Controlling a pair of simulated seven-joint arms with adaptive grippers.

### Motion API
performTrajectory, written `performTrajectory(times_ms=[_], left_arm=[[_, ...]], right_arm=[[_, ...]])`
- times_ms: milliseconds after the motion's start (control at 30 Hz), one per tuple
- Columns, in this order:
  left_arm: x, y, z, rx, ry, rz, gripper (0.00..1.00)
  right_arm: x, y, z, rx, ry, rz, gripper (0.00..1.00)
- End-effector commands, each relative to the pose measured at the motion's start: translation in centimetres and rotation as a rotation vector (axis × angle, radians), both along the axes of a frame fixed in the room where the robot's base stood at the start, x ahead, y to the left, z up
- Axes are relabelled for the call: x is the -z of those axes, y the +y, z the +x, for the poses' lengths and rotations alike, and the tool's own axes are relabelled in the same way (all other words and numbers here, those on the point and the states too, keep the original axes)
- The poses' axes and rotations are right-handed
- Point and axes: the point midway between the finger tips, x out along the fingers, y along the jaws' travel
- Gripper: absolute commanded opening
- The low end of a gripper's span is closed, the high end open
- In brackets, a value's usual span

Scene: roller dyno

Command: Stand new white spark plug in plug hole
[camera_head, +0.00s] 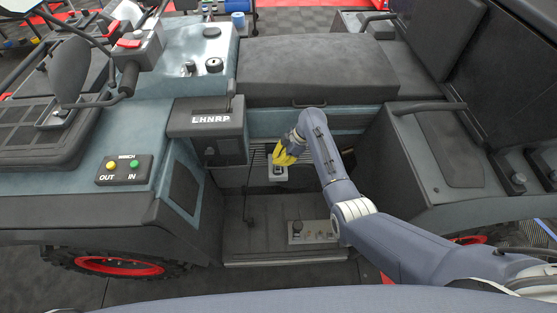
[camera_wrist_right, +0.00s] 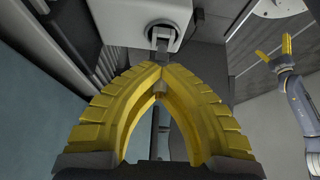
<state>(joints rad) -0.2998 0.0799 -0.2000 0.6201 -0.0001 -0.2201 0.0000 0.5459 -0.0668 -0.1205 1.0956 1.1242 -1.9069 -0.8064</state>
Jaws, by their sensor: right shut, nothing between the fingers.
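My right gripper (camera_head: 277,161) reaches into the open bay of the vehicle, with yellow fingers pointing down. In the right wrist view its fingertips (camera_wrist_right: 160,66) meet with nothing between them. Just beyond the tips is a pale grey block (camera_wrist_right: 138,18) with a round grey fitting and a short dark stub (camera_wrist_right: 162,38). In the head view this block (camera_head: 280,180) lies just below the fingers. I cannot tell whether the fitting is the plug hole or a plug. I cannot make out a white spark plug. My left gripper (camera_wrist_right: 274,48) is open and empty in the right wrist view.
A grey tray (camera_head: 325,240) with a dark round knob and small fittings sits on the bay floor. The LHNRP shift panel (camera_head: 206,118) stands left of the bay, the seat (camera_head: 320,70) behind it. A thin dark rod (camera_head: 250,195) stands left of the block.

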Motion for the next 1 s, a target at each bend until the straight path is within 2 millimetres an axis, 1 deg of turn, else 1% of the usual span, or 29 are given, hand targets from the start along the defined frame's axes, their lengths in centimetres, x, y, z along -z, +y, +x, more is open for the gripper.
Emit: performTrajectory(times_ms=[400,767,1000], left_arm=[[0.00,-0.01,0.01,0.000,0.000,0.000,1.00],[0.00,-0.01,0.00,0.000,0.000,0.000,1.00],[0.00,-0.01,0.00,0.000,0.000,0.000,1.00]], right_arm=[[0.00,0.01,0.01,0.000,0.000,0.000,0.00],[0.58,0.01,0.01,0.001,0.000,0.000,0.00],[0.58,0.01,0.02,0.000,0.000,0.000,0.00]])
